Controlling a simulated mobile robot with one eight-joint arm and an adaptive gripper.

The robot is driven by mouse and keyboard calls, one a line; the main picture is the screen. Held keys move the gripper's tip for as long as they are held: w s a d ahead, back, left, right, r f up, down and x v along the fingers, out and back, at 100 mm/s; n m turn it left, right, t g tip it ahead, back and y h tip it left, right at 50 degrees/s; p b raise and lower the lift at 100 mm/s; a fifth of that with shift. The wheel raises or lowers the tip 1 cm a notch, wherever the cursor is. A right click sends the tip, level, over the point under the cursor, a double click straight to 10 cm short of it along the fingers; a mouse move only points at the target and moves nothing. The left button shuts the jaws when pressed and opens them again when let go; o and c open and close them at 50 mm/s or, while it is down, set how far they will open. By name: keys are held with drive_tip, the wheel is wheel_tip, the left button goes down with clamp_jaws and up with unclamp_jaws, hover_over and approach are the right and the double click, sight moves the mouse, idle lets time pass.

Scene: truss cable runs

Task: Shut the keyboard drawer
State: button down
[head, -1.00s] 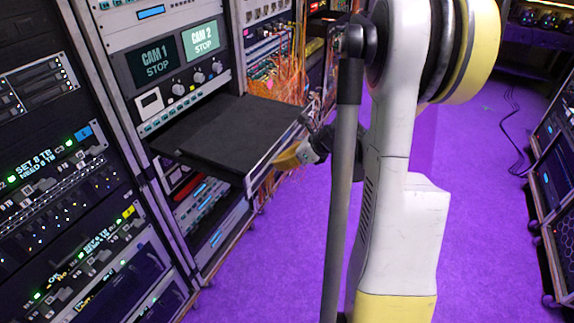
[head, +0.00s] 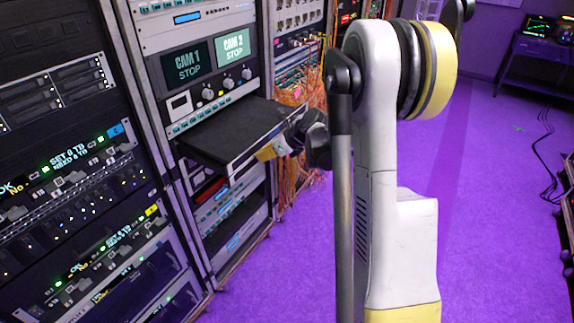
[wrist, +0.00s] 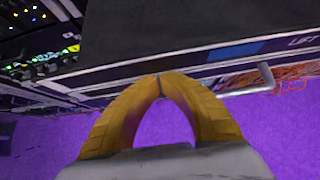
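The keyboard drawer (head: 235,128) is a flat black tray sticking partly out of the rack, below the CAM 1 and CAM 2 screens. Its front panel (wrist: 190,62) crosses the wrist view, with a blue patch and a silver bar handle (wrist: 250,82) toward the right. My gripper (head: 262,154) is at the drawer's front edge. In the wrist view its yellow fingers (wrist: 159,77) meet at the tips with nothing between them. The tips overlap the front panel's lower edge, left of the handle; they appear to touch it, but exact contact is unclear.
Tall equipment racks (head: 70,130) line the left side. Orange cables (head: 295,95) hang just beyond the drawer. The purple floor (head: 480,220) is open on the right, with black cables (head: 545,150) and a desk (head: 545,60) farther back.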

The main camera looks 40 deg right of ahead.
drive_tip(key=w+a, duration=0.3)
drive_tip(key=w, duration=0.4)
drive_tip(key=w+a, duration=0.3)
drive_tip(key=w, duration=0.4)
drive_tip(key=w+a, duration=0.3)
drive_tip(key=w, duration=0.5)
drive_tip(key=shift+p, duration=0.35)
